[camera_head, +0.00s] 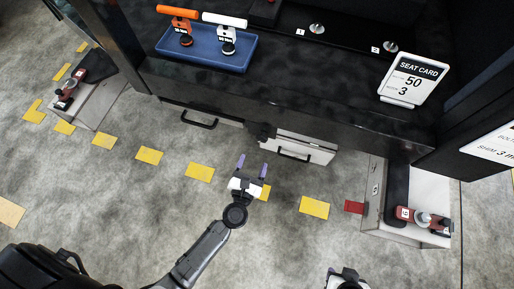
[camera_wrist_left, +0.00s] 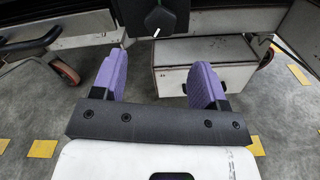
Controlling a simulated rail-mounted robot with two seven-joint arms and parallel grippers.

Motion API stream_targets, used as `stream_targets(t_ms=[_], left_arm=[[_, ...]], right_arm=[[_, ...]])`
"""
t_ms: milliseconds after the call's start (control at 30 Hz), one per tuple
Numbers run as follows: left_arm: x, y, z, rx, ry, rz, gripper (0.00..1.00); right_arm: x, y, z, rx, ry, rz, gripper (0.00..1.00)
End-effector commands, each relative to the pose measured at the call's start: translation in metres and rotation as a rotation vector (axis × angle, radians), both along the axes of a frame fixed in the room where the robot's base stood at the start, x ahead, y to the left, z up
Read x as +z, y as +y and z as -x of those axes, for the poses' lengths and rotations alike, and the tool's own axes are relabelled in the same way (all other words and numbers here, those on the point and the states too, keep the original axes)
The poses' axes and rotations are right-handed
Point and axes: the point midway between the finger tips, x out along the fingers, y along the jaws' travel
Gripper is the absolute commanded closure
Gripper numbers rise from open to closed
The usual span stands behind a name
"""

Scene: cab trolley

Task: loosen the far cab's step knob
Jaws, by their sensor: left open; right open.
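A black knob (camera_head: 262,131) sits under the front edge of the dark bench, between two drawer fronts. My right gripper (camera_head: 346,276) is only partly in view at the bottom edge, away from the knob.
A white drawer or step front (camera_head: 305,148) with a black handle is right of the knob. A blue tray (camera_head: 205,50) with orange and white tools and a seat card (camera_head: 412,80) are on the bench. Grey boxes with red-black casters stand at both sides. Floor in front is clear.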

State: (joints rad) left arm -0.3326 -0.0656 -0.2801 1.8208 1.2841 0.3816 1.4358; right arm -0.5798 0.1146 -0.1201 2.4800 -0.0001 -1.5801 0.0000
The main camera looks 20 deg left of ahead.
Motion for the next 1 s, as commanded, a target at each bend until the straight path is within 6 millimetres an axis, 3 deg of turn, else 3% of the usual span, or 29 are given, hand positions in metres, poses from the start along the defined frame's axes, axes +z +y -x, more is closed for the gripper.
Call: stream_targets(t_ms=[100,333,1000], left_arm=[[0.001,-0.002,0.02,-0.002,0.002,-0.002,0.33],[0.0,-0.005,0.042,0.0,0.001,0.0,0.33],[0.0,-0.006,0.048,0.001,0.0,0.0,0.33]], right_arm=[[0.004,0.0,0.0,0.0,0.0,0.0,0.57],[0.007,-0.001,0.0,0.003,0.0,0.004,0.57],[0.007,-0.002,0.0,0.004,0.0,0.007,0.57]])
